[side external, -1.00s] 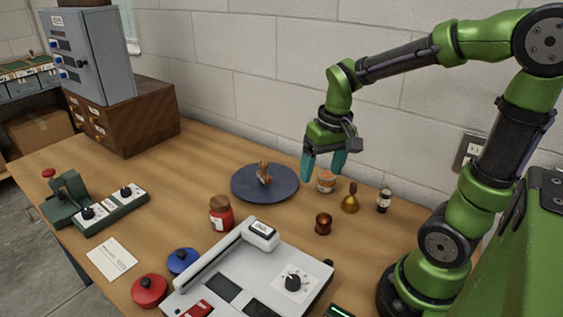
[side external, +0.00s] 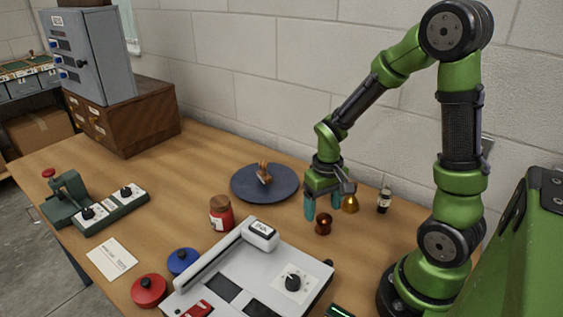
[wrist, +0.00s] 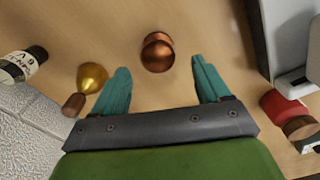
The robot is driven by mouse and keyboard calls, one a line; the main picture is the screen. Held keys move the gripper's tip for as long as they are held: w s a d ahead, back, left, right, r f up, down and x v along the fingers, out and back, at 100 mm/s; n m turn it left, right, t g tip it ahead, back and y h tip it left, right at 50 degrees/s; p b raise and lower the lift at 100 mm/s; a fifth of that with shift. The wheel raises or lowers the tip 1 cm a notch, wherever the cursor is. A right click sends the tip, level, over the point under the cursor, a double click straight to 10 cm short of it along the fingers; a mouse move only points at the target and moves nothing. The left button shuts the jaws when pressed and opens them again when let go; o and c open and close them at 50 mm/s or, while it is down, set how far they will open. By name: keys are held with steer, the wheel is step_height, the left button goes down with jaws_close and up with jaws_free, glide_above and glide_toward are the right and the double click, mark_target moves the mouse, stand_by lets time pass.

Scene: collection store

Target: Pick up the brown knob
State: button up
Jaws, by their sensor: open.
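The brown knob (side external: 323,223) is a small, shiny, copper-brown piece standing on the wooden table, right of the red jar. In the wrist view the knob (wrist: 157,52) lies just beyond the fingertips, roughly midway between them. My gripper (side external: 323,208) is open and empty, its teal fingers pointing down close behind and above the knob. In the wrist view my gripper (wrist: 160,72) shows its two fingers apart with bare table between them. I cannot tell whether a finger touches the knob.
A brass bell (side external: 350,204) stands close to my gripper's right, with a small dark bottle (side external: 384,200) beyond it. A red jar (side external: 221,213) and a white device (side external: 262,280) are at the left and front. A blue plate (side external: 252,191) holding a brown figure lies behind.

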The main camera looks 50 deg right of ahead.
mark_target(324, 215)
steer(key=f, duration=0.5)
steer(key=shift+s, duration=0.25)
steer(key=shift+r, duration=0.1)
steer(key=c, duration=1.3)
